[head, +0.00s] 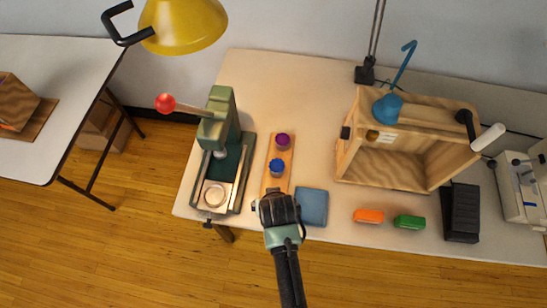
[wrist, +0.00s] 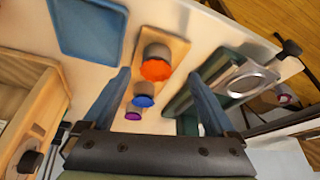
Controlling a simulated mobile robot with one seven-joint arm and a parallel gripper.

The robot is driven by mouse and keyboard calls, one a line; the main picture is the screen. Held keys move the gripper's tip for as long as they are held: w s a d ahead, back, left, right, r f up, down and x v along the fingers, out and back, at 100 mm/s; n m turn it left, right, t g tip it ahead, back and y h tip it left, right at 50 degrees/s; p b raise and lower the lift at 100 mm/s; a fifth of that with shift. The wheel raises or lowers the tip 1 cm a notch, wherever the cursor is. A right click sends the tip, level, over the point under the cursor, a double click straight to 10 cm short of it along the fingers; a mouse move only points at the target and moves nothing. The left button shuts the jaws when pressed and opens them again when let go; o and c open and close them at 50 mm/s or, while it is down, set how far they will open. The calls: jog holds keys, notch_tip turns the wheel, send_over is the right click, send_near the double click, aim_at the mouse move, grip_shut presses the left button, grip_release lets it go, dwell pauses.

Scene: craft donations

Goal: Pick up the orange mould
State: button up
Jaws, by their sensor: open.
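The orange mould (wrist: 156,70) is a short grey cylinder with an orange end. In the wrist view it stands on a narrow wooden board (wrist: 176,50), first in a row with a blue mould (wrist: 143,97) and a purple mould (wrist: 132,115). My gripper (wrist: 158,82) is open and empty, with one finger to each side of the row. The orange mould shows between the fingertips, and I see no contact. In the head view my gripper (head: 277,203) covers the near end of the board and hides the orange mould; the blue and purple ones show beyond it.
A green press (head: 222,150) with a red-knobbed lever stands left of the board. A blue square mat (head: 312,206) lies close on the right. Farther right are an orange block (head: 368,215), a green block (head: 409,222) and an open wooden box (head: 385,182).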

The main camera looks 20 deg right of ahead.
jog(key=shift+d+x, duration=0.1)
jog(key=shift+x, duration=1)
jog(key=shift+d+x, duration=0.15)
jog(key=shift+x, duration=0.95)
grip_shut()
jog(key=shift+r, duration=0.15)
